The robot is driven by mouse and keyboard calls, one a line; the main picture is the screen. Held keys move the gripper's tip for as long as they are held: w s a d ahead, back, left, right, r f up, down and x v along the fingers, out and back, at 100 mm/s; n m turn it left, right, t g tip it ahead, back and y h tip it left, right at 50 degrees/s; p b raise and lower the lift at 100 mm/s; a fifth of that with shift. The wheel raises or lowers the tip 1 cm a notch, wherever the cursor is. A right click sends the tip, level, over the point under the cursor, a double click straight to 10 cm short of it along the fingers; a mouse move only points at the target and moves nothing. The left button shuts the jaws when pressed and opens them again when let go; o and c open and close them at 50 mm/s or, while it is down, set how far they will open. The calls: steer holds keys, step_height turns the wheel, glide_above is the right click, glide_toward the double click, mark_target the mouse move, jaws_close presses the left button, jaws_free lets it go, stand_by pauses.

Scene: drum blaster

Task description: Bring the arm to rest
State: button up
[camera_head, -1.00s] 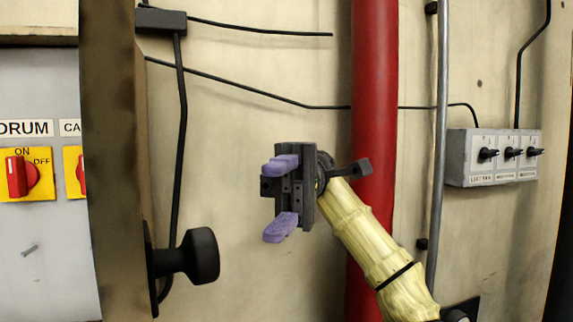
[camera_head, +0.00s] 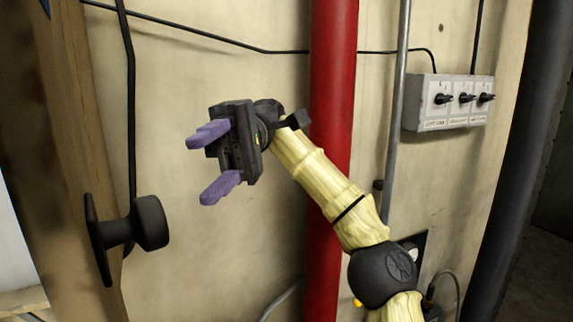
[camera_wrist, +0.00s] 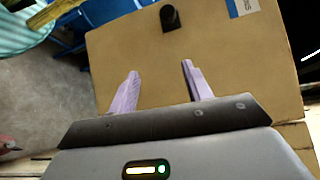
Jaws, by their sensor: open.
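My gripper (camera_head: 214,163) is open, with its two purple fingers apart and nothing between them. It is held up in front of the beige wall, left of the red pipe, at the end of my pale yellow arm. In the wrist view my gripper (camera_wrist: 160,88) points towards a tan door panel with a black knob (camera_wrist: 170,18) beyond the fingertips. In the head view that black knob (camera_head: 150,222) is below and left of my gripper, apart from it.
A red vertical pipe (camera_head: 333,60) and a thin grey conduit (camera_head: 395,120) run up the wall behind my arm. A grey switch box (camera_head: 447,103) with three black switches is at right. The brown door edge (camera_head: 60,150) stands at left. A dark pipe (camera_head: 515,150) is far right.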

steer(key=s+a+f+m+t+y+b, duration=0.1)
steer(key=a+f+m+t+y, duration=0.1)
steer(key=a+f+m+t, duration=0.3)
steer(key=w+a+f+m+t+b, duration=0.1)
steer(key=w+f+m+t, duration=0.1)
steer(key=f, duration=0.7)
steer(key=w+a+f+m+t+b, duration=0.1)
steer(key=w+f+m+t, duration=0.15)
steer(key=f, duration=0.75)
steer(key=w+a+f+m+t+b, duration=0.1)
steer(key=a+f+m+t, duration=0.1)
steer(key=f, duration=0.7)
steer(key=w+d+f+m+t+h+b, duration=0.1)
steer(key=w+d+f+t, duration=0.15)
steer(key=d+f, duration=0.55)
steer(key=w+d+f+m+t+h+b, duration=0.1)
steer(key=d+f+t, duration=0.2)
steer(key=d+f, duration=0.55)
steer(key=s+d+f+t+h, duration=0.1)
steer(key=s+d+f, duration=0.1)
steer(key=d, duration=0.7)
steer(key=s+d+f+m+t+h+b, duration=0.1)
steer(key=s+d, duration=0.3)
steer(key=d, duration=0.6)
steer(key=shift+s+d+f+t+h, duration=0.15)
steer(key=shift+f+t+h, duration=0.15)
steer(key=shift+f, duration=0.25)
steer(key=shift+m, duration=0.25)
